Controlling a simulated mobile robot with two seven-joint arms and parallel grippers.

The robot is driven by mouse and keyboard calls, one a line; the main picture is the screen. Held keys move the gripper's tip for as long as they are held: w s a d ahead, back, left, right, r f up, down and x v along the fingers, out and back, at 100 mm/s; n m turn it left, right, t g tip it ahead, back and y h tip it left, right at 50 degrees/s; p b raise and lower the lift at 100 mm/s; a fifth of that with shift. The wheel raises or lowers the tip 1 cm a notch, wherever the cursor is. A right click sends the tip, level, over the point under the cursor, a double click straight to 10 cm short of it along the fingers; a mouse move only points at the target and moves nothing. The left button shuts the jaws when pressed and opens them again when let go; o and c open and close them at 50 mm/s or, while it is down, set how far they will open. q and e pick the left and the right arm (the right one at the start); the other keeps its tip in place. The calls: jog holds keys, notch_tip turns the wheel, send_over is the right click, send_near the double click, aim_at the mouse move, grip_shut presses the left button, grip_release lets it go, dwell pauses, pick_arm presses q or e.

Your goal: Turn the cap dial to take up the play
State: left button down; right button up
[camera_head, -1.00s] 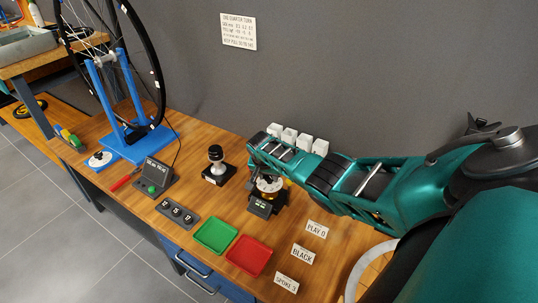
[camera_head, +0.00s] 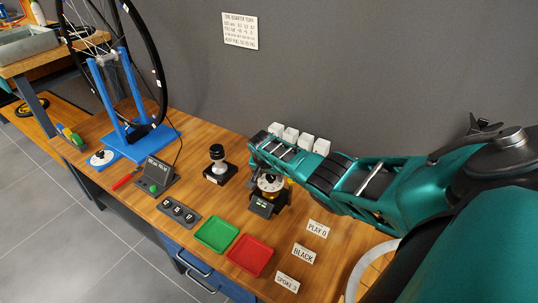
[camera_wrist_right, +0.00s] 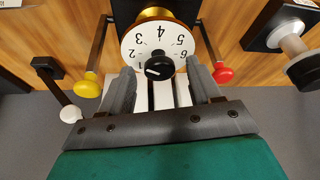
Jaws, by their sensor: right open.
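The cap dial, a white numbered disc (camera_wrist_right: 160,37) with a black centre knob (camera_wrist_right: 155,66), fills the top middle of the right wrist view. A white mark on the knob points toward the lower left, near the 1. In the head view the white dial (camera_head: 270,183) sits on a brass-coloured body behind a small dark readout box (camera_head: 262,206). My right gripper (camera_wrist_right: 163,82) is open, with one finger on each side of the knob and a visible gap to it. It also reaches over the dial in the head view. My left gripper is out of view.
Yellow (camera_wrist_right: 88,84) and red (camera_wrist_right: 222,73) knobs stand on rods beside the fingers. A black-capped post (camera_head: 217,164) stands left of the dial. Green (camera_head: 217,235) and red (camera_head: 250,255) trays lie in front, and white blocks (camera_head: 298,138) stand behind. Label cards (camera_head: 317,229) lie at the right.

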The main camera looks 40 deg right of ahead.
jog(key=p+v, duration=0.4)
jog(key=v, duration=0.8)
jog(key=shift+a+r, duration=0.15)
jog(key=shift+r, duration=0.2)
jog(key=shift+s, duration=0.15)
